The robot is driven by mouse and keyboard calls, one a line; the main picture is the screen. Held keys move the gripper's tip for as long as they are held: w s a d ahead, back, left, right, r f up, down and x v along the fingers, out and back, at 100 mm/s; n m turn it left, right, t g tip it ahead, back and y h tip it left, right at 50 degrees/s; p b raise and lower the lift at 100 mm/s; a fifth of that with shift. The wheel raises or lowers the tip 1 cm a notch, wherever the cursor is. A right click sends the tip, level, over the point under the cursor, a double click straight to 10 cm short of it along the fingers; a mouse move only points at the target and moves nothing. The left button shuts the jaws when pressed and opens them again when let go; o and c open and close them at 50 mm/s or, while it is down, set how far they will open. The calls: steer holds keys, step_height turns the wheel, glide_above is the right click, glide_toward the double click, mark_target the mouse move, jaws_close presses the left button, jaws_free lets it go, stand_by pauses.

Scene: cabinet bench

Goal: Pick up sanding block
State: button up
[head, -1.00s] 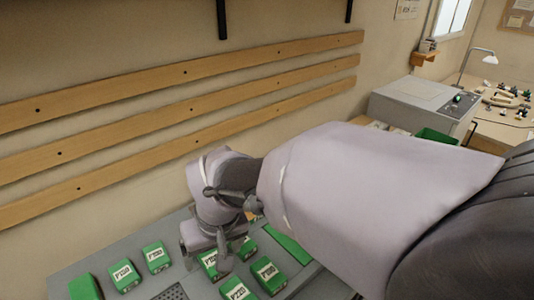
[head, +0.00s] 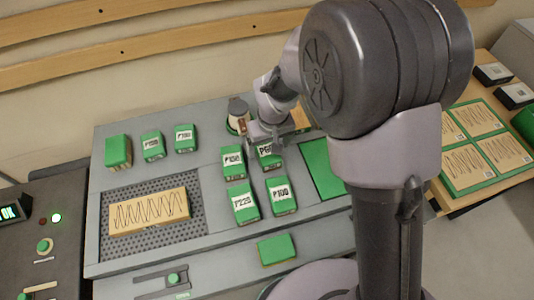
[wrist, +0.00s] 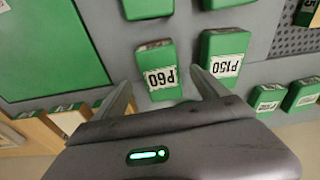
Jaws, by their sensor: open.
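Several green sanding blocks with white grit labels stand on a grey bench panel (head: 215,240). My gripper (wrist: 162,88) is open, with its fingertips either side of the near end of the block marked P60 (wrist: 160,68). I cannot tell whether they touch it. The P60 block (head: 268,160) is partly hidden under my gripper (head: 266,143) in the head view. The P150 block (head: 232,163) stands just left of it there and beside my right finger in the wrist view (wrist: 225,52). The P220 block (head: 242,203) and P100 block (head: 280,195) stand in front.
More green blocks (head: 152,147) stand at the back left. A wooden board with a scribbled line (head: 150,211) lies on a perforated plate. A jar (head: 237,110) stands behind my gripper. A flat green sheet (head: 322,170) lies to the right. A wall is behind.

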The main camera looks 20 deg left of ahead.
mark_target(267, 150)
steer(key=f, duration=0.1)
steer(key=f+b, duration=0.1)
steer(key=f, duration=0.1)
steer(key=w+a+f, duration=0.1)
steer(key=shift+w+f+b, duration=0.1)
steer(key=shift+f+b, duration=0.3)
steer(key=shift+r, duration=0.1)
steer(key=shift+c, duration=1.3)
steer(key=c, duration=1.4)
steer(key=shift+o, duration=0.2)
step_height(267, 150, up, 10)
steer(key=p, duration=0.3)
steer(key=shift+p, duration=0.35)
